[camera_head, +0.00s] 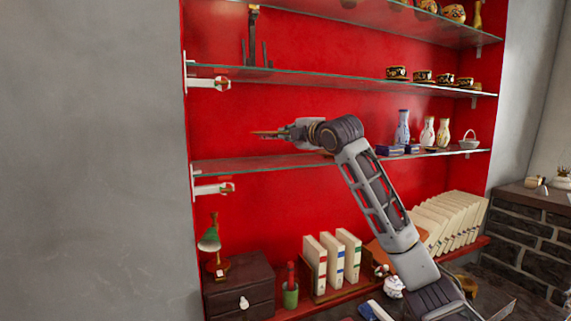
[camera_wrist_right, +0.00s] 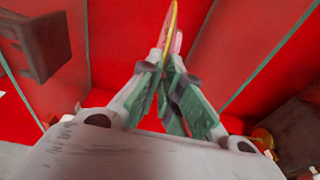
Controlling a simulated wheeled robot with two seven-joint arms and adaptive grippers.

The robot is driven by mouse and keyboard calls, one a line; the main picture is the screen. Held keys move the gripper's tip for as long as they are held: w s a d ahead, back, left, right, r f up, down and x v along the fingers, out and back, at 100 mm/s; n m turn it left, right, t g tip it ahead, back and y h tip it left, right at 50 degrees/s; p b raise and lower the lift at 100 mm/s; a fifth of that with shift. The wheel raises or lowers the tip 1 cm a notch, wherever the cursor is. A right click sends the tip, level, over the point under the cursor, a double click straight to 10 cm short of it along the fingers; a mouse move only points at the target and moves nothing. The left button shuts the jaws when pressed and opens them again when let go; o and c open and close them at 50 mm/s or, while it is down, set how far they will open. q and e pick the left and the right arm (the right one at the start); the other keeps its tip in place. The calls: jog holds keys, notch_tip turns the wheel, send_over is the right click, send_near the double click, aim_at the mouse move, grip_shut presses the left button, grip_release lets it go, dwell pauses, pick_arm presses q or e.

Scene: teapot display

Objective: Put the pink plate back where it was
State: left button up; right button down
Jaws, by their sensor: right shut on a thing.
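My right gripper (camera_head: 291,132) reaches in from the lower right in the head view, above the left part of the middle glass shelf (camera_head: 240,163). It is shut on the plate (camera_head: 265,133), which shows edge-on as a thin orange-brown line, roughly level and clear of the shelf below. In the right wrist view the fingers (camera_wrist_right: 168,78) close on the plate (camera_wrist_right: 170,30), seen as a thin yellow and pink edge. A dark stand (camera_head: 254,45) with upright prongs stands empty on the glass shelf above. My left gripper is out of view.
Vases (camera_head: 403,128) and blue boxes (camera_head: 389,150) stand right on the middle shelf; cups (camera_head: 397,73) stand right on the shelf above. White brackets (camera_head: 208,84) project at the left wall. Below are a lamp (camera_head: 210,240), a drawer box (camera_head: 238,285) and books (camera_head: 333,260). The middle shelf's left part is clear.

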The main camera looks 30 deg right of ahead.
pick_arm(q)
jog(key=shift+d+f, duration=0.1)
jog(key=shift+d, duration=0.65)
pick_arm(e)
notch_tip(320, 180, down, 4)
jog(key=shift+f, duration=0.25)
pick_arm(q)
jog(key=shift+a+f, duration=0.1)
pick_arm(e)
jog(key=shift+f, duration=2.1)
jog(key=c, duration=2)
grip_release()
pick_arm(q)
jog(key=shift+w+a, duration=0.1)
pick_arm(e)
jog(key=shift+o, duration=0.6)
